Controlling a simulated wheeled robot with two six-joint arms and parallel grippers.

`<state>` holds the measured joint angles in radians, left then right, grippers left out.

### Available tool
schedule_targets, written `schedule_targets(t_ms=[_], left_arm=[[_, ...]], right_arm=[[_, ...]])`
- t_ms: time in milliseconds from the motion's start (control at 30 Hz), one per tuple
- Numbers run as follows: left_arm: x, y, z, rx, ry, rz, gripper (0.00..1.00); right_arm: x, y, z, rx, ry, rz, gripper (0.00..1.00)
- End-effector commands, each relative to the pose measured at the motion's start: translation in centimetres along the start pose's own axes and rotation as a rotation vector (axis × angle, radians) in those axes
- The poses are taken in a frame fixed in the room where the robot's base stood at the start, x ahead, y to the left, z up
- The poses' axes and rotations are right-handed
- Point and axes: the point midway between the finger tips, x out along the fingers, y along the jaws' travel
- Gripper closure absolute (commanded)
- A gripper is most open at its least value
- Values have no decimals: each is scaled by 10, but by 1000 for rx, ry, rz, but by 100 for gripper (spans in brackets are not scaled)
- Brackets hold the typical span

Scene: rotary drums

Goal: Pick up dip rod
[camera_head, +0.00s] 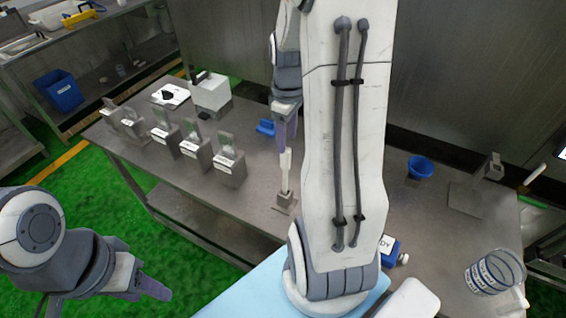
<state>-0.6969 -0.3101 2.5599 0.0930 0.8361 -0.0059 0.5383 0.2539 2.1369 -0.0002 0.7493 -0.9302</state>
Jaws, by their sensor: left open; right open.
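A white upright rod (286,172), which looks like the dip rod, stands in a small metal holder (285,202) near the front edge of the steel table. My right gripper (286,142) points down at the top of the rod. It is open, but the fingers overlap in this view, so I cannot tell whether they are around the rod's top or behind it. My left gripper (155,290) is open and empty, low at the left over the green floor, well apart from the table.
Several metal blocks (229,165) with labels stand in a row left of the rod. A white device (211,94) is behind them. A blue cup (420,168) and a clear beaker (494,272) are at the right. My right arm hides the table's middle.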

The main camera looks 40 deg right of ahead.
Motion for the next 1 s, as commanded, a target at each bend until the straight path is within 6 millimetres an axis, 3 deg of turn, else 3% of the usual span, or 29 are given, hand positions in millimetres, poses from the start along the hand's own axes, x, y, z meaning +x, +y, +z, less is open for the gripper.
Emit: schedule_targets(t_ms=[300, 500, 700, 1000], left_arm=[[-11, 1, 0, 2, 0, 0, 50], [-18, 1, -1, 2, 0, 0, 50], [-34, 2, -2, 2, 0, 0, 50], [-37, 3, -2, 1, 0, 0, 50]], right_arm=[[44, -1, 0, -2, -4, -5, 40], [55, 0, -2, -2, -3, -4, 40], [78, 1, -5, -2, -5, -7, 40], [101, 2, -5, -1, -1, -2, 40]])
